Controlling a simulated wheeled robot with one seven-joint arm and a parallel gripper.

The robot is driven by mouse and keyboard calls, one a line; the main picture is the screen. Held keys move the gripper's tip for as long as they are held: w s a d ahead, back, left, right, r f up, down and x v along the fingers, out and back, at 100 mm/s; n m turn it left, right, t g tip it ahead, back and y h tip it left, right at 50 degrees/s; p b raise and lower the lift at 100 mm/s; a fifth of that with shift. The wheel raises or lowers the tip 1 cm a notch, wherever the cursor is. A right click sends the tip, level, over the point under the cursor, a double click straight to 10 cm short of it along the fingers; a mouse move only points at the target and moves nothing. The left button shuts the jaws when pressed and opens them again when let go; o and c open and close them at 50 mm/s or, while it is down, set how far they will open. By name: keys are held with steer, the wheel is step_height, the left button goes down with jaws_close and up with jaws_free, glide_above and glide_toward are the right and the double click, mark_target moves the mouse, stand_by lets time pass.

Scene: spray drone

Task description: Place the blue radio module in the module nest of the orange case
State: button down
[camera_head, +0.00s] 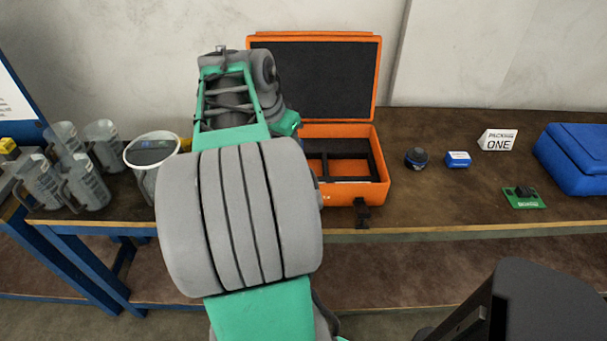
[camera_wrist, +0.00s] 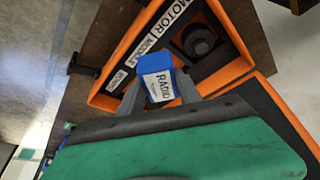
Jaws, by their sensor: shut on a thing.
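The blue radio module (camera_wrist: 162,85) has a white label reading RADIO. My gripper (camera_wrist: 161,90) is shut on it, with one finger on each side, in the wrist view. The module is over the orange case, near the compartment labelled MODULE; its height above the case floor cannot be told. The orange case (camera_head: 357,193) stands open on the bench in the head view, lid up at the back, with black dividers inside. It also shows in the wrist view (camera_wrist: 236,32), where a round dark part (camera_wrist: 198,40) is in the MOTOR compartment. My arm hides the gripper and the case's left side in the head view.
Right of the case are a dark round part (camera_head: 416,158), a blue block with a white label (camera_head: 458,159), a PACKING ONE sign (camera_head: 498,140), a green board (camera_head: 524,198) and a blue case (camera_head: 577,160). Clear jugs (camera_head: 88,185) and a white-rimmed container (camera_head: 152,150) stand left.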

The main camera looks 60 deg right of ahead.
steer(key=s+d+m+g+y, duration=0.1)
steer(key=s+d+m, duration=0.15)
steer(key=s, duration=0.45)
steer(key=s+d+m+g, duration=0.1)
steer(key=s+d+m, duration=0.1)
steer(key=s+m, duration=0.3)
steer(key=n, duration=0.1)
glide_toward(314, 163)
steer(key=f, duration=0.1)
steer(key=s+a+f, duration=0.1)
steer(key=f, duration=0.1)
steer(key=s+f, duration=0.1)
steer(key=shift+s+a+f+p, duration=0.15)
steer(key=shift+f+p, duration=0.25)
steer(key=shift+f, duration=0.5)
steer(key=c, duration=1.3)
jaws_free()
steer(key=shift+f, duration=0.1)
steer(key=shift+o, duration=1)
